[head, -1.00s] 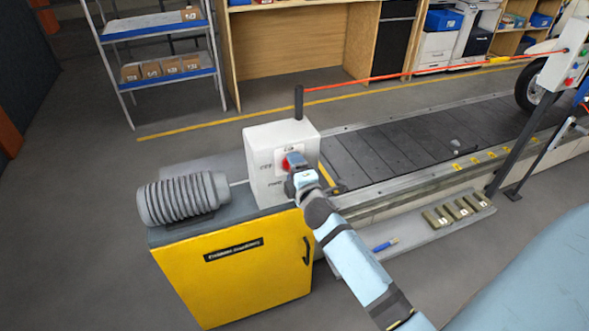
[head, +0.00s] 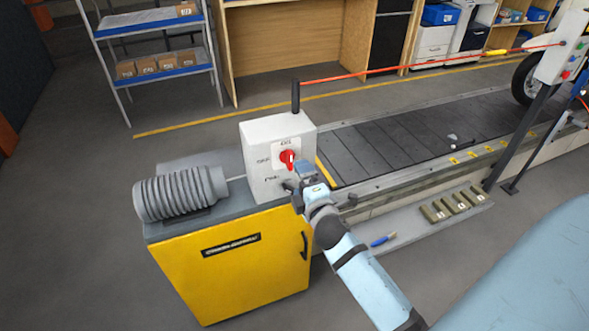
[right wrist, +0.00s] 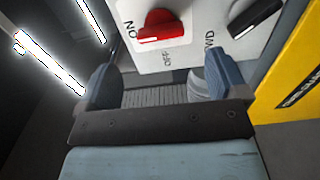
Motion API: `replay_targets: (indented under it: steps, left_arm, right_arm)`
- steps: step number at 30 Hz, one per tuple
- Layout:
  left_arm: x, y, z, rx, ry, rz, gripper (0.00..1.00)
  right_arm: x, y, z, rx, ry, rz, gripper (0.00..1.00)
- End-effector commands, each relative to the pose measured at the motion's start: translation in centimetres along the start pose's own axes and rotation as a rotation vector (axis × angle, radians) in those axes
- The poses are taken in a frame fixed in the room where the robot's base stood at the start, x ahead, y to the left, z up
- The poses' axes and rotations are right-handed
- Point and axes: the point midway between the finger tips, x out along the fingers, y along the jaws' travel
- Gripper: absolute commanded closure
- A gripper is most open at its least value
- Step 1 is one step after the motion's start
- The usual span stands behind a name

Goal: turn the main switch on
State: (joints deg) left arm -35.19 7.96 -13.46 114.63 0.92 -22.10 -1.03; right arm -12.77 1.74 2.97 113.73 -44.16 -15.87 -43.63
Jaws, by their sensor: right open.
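The main switch is a red knob (head: 288,158) on the front of a white control box (head: 257,150). In the right wrist view the red knob (right wrist: 163,26) shows close up; its grip bar lies roughly in line with the ON label, and the OFF label sits to its side. My right gripper (head: 300,186) is just below and in front of the red knob, apart from it. In the right wrist view its two fingers (right wrist: 162,80) are spread, with nothing between them. My left gripper is not in view.
A black knob (right wrist: 255,14) sits beside the red one on the same box. The box stands on a yellow cabinet (head: 235,268) next to a ribbed grey motor (head: 180,194). The slat conveyor (head: 410,137) runs off to the right. A red cord (head: 400,70) passes above it.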

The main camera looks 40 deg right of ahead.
Motion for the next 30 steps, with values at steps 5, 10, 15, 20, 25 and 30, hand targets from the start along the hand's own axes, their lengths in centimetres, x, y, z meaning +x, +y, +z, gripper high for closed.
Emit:
replay_targets:
  steps: [5, 10, 15, 20, 25, 30]
  left_arm:
    - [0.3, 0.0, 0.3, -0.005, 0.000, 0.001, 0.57]
    - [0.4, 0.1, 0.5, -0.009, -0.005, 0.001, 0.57]
    - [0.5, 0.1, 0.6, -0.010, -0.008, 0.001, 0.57]
    - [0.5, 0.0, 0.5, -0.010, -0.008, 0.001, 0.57]
    - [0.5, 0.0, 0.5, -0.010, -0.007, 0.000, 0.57]
    - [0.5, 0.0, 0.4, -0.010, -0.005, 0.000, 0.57]
  right_arm:
    - [-3.8, -0.1, 0.0, 0.001, -0.001, -0.001, 0.08]
    - [-5.9, -0.1, 0.0, 0.001, -0.001, -0.001, 0.08]
    - [-6.6, 0.1, 0.0, 0.000, 0.000, 0.001, 0.08]
    - [-6.6, 0.1, 0.0, 0.000, 0.000, 0.001, 0.08]
    - [-6.6, 0.1, 0.0, 0.000, 0.000, 0.001, 0.08]
    - [-6.6, 0.1, 0.0, 0.002, 0.000, 0.000, 0.08]
